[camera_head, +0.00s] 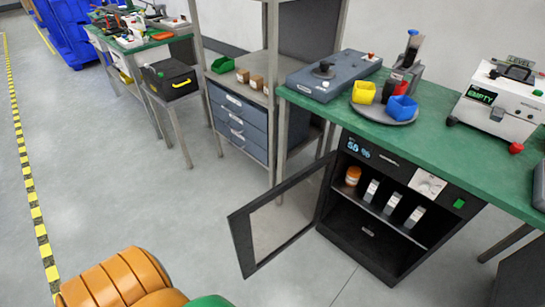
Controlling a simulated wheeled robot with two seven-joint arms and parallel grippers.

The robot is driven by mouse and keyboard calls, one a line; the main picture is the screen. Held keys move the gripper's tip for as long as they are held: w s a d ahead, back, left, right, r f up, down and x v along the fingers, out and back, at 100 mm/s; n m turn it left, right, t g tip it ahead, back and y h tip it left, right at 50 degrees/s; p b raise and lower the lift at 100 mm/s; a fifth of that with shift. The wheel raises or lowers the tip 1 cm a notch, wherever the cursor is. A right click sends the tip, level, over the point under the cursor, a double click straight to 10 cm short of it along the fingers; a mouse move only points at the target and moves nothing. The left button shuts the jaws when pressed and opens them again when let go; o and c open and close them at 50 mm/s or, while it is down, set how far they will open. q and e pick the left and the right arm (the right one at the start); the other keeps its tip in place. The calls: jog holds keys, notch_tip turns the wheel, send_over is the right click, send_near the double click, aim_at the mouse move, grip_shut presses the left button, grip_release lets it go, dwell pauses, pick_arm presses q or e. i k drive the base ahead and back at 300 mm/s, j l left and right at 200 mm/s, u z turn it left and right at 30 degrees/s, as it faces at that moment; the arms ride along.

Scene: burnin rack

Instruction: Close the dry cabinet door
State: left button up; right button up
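The black dry cabinet (352,248) stands on the floor under the green bench at the right. Its door (285,212), a dark frame around a clear pane, stands wide open, swung out to the left of the cabinet. Inside, on the shelf, are an orange-brown jar (352,175) and several pale labelled packs (393,203). The lower compartment looks empty. A display (358,147) on the top front panel shows lit digits. Neither of my grippers shows in this view.
The green bench (455,150) above holds a round tray (385,115) with yellow and blue bins, a grey box (330,75) and a white machine (500,100). A drawer unit (238,128) stands left of the cabinet. The floor (150,215) before the door is clear.

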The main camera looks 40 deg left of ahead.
aim_at(240, 220)
jog(key=k+j+z, duration=0.1)
jog(key=j, duration=0.3)
jog(key=j+z, duration=0.15)
jog(key=j, duration=0.3)
jog(key=k+j+z, duration=0.1)
jog(key=j, duration=0.25)
jog(key=k+j+z, duration=0.15)
jog(key=j, duration=0.25)
jog(key=k+j+z, duration=0.1)
jog(key=j, duration=0.25)
jog(key=i+j+z, duration=0.2)
jog(key=j, duration=0.35)
jog(key=j+z, duration=0.2)
jog(key=j, duration=0.3)
jog(key=i+j+z, duration=0.2)
jog(key=j, duration=0.4)
jog(key=k+l, duration=0.05)
